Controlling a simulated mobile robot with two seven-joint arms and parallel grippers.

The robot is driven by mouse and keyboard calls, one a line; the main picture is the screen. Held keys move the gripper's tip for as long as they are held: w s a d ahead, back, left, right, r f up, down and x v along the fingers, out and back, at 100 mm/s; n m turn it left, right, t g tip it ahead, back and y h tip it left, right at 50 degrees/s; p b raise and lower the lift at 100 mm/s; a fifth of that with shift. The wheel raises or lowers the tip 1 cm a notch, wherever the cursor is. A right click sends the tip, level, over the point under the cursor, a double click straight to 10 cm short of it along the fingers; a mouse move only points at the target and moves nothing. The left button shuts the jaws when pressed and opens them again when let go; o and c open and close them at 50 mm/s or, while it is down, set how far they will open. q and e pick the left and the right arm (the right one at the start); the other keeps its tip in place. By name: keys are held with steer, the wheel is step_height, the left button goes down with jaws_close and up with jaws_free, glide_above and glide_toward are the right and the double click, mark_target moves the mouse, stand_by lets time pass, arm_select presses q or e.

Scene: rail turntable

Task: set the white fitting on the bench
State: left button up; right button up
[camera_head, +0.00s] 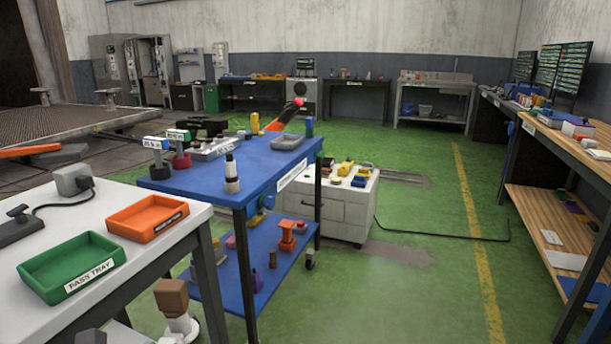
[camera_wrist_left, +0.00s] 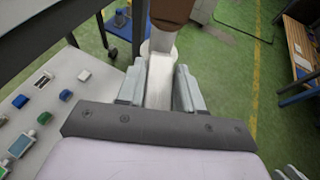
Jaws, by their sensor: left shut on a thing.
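The white fitting (camera_head: 182,327) shows at the bottom edge of the head view, with a brown block on its upper end. Its lower part is cut off there. In the left wrist view the white fitting (camera_wrist_left: 159,78) is between the fingers of my left gripper (camera_wrist_left: 158,88), which is shut on its pale stem. A round flange and the brown block lie beyond the fingertips. The fitting is in front of the white-topped bench (camera_head: 120,196) in the head view, apart from its top. Grey shapes at the lower right of the wrist view may be my right gripper (camera_wrist_left: 287,173).
A green tray (camera_head: 68,289) labelled PASS TRAY, an orange tray (camera_head: 148,238) and a corded grey device (camera_head: 72,180) occupy the bench. A blue cart (camera_head: 262,172) stands close behind it. Green floor (camera_head: 400,300) is open to the right.

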arm_select(q)
step_height(320, 180, up, 8)
steer(key=p, duration=0.7)
steer(key=shift+f, duration=0.1)
steer(key=shift+r+p, duration=0.55)
steer(key=shift+p, duration=0.15)
arm_select(e)
step_height(320, 180, up, 6)
steer(key=s+d, duration=0.1)
steer(key=d, duration=0.1)
steer(key=shift+s+h, duration=0.3)
steer(key=shift+d, duration=0.1)
